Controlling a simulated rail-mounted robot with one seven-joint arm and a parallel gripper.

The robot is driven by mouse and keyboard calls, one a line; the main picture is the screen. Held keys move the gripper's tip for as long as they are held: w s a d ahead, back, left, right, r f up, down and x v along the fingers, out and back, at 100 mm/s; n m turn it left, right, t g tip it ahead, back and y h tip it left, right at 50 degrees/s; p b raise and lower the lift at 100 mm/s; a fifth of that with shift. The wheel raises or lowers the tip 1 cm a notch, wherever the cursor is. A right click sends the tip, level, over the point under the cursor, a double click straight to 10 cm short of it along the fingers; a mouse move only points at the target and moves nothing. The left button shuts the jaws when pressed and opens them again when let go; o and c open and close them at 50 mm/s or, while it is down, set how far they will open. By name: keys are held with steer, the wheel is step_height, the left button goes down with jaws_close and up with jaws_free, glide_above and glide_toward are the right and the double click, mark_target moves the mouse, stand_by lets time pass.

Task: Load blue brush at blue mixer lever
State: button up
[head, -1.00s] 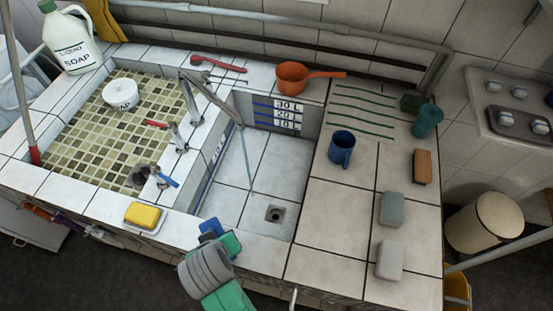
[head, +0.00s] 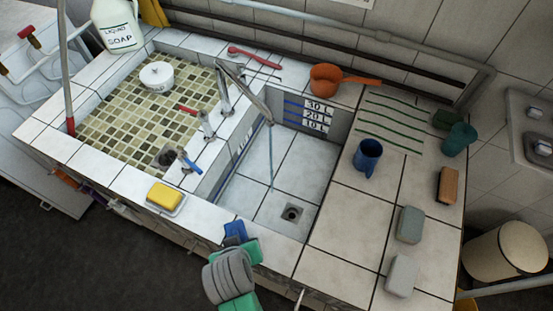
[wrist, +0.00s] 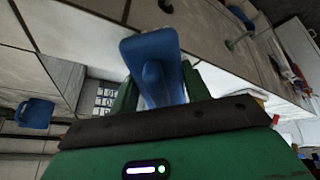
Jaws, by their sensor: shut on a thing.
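My gripper (head: 240,247) is over the front edge of the sink block, in front of the white-tiled basin. It is shut on the blue brush (head: 234,230). In the wrist view the blue brush (wrist: 150,55) stands out between the green fingers (wrist: 156,92), its wide blue end outward. The blue mixer lever (head: 189,162) is on the tiled divider between the two basins, left of and farther back than my gripper. The brush and the lever are clearly apart. My gripper partly hides the brush in the head view.
A tap spout (head: 258,106) reaches over the white basin. A red lever (head: 188,110) sits farther back on the divider. A yellow sponge (head: 165,195) lies on the front-left rim. A blue mug (head: 367,157) and several blocks stand on the right counter.

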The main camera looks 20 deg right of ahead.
steer(key=s+p, duration=0.1)
steer(key=s, duration=0.2)
steer(key=s+a+p, duration=0.1)
steer(key=s, duration=0.1)
steer(key=shift+s+a+r, duration=0.1)
steer(key=shift+s+a, duration=0.1)
steer(key=shift+s, duration=0.2)
stand_by(1.1)
steer(key=s+a+r+p, duration=0.1)
steer(key=s+r+p, duration=0.3)
steer(key=s+p, duration=0.1)
steer(key=shift+p, duration=0.7)
stand_by(0.7)
steer(key=w+d+r, duration=0.1)
steer(key=w+r, duration=0.1)
steer(key=w, duration=0.2)
steer(key=w+d+r, duration=0.1)
steer(key=w+r, duration=0.1)
steer(key=w, duration=0.2)
steer(key=w+d+r, duration=0.1)
steer(key=w, duration=0.4)
steer(key=shift+r, duration=0.4)
steer(key=shift+s, duration=0.1)
